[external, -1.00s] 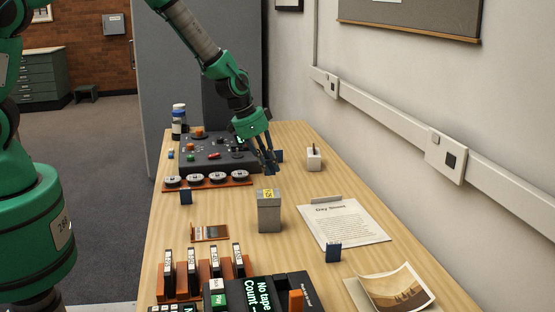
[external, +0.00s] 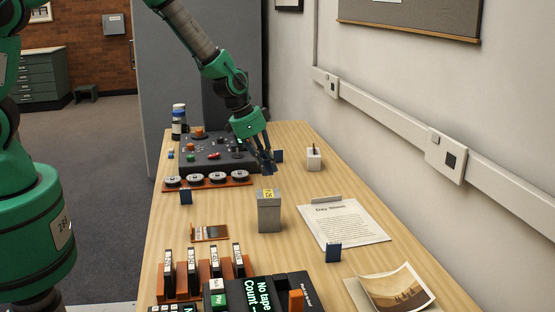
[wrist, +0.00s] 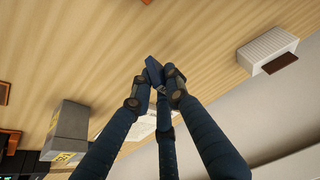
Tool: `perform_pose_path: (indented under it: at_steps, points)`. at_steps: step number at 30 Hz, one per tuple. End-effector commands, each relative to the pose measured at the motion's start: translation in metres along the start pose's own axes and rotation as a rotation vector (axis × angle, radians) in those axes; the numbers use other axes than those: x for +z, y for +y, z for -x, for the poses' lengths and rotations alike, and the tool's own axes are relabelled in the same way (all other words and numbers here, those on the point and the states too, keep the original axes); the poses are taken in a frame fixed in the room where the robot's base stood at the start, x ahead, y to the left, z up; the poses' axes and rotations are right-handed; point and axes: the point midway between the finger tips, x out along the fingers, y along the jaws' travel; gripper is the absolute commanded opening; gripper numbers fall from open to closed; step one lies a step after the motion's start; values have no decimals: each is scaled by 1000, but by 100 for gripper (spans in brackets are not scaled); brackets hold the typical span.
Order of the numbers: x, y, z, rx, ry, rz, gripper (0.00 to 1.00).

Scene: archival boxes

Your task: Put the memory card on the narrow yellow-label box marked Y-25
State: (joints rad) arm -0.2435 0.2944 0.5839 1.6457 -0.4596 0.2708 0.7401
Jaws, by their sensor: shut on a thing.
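My gripper (external: 267,164) is above the table, just beyond the narrow grey box in the external view. Its blue fingers are closed on a small dark blue card (wrist: 154,70), seen at the fingertips in the wrist view. The narrow grey box (external: 269,216) stands upright with a yellow label (external: 268,194) on top; the label's text is too small to read surely. The box also shows in the wrist view (wrist: 70,124), to the lower left of the fingertips. The card is apart from the box.
Small blue upright blocks stand left (external: 186,198), front right (external: 334,252) and behind my gripper (external: 280,155). A grey control panel (external: 205,153) is at the back left, a white holder (external: 314,158) at the back right. A paper sheet (external: 343,222) lies right of the box.

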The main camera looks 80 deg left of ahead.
Motion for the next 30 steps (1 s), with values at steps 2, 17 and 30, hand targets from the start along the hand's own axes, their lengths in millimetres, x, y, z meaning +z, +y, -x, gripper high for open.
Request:
perform_pose_path:
  at_steps: [2, 17, 30]
  points:
    - [2, 6, 5, 5, -1, -13, 0]
    - [34, 86, 66, 85, -14, -225, 0]
    - [83, 164, 126, 176, -13, -453, 0]
